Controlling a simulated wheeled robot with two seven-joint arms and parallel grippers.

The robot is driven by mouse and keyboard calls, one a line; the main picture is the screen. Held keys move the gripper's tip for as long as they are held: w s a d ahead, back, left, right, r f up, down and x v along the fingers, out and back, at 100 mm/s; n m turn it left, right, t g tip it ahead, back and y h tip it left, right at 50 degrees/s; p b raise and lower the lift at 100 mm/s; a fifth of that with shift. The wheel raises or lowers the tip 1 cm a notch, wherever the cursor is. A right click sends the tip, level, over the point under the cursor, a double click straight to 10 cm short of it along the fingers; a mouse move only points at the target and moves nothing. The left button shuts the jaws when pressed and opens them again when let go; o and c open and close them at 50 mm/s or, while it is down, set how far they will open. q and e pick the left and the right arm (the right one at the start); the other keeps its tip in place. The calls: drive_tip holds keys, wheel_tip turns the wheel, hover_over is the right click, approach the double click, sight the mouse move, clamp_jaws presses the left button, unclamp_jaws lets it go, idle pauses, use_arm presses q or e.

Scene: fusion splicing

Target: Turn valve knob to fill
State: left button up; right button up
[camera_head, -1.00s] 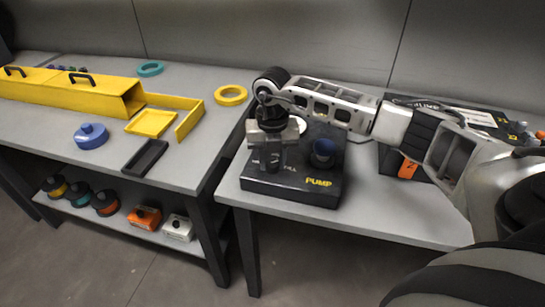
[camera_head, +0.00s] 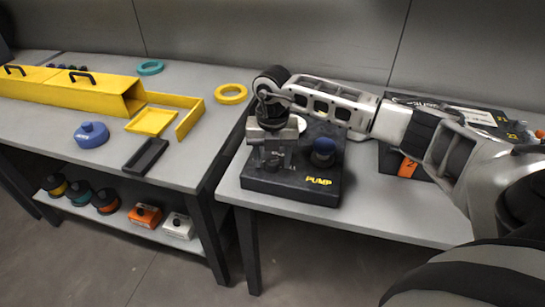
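The black pump box (camera_head: 312,193), marked PUMP in yellow, sits on the right table. A dark blue round part (camera_head: 323,152) stands on its right side. My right gripper (camera_head: 272,163) points down at the left part of the pump's top, left of the blue part. Its fingers hide what is between and beneath them, so the valve knob does not show clearly. I cannot tell whether the fingers are closed on it. My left gripper is not in view.
A black box (camera_head: 400,165) with an orange label stands right of the pump, behind my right arm. The left table holds a yellow trough (camera_head: 85,92), yellow trays, a blue lidded part (camera_head: 91,135) and rings. A gap separates the tables.

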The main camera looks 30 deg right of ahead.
sight(272, 161)
wheel_tip(272, 161, up, 16)
drive_tip(key=b, duration=0.1)
idle(0.5)
idle(0.4)
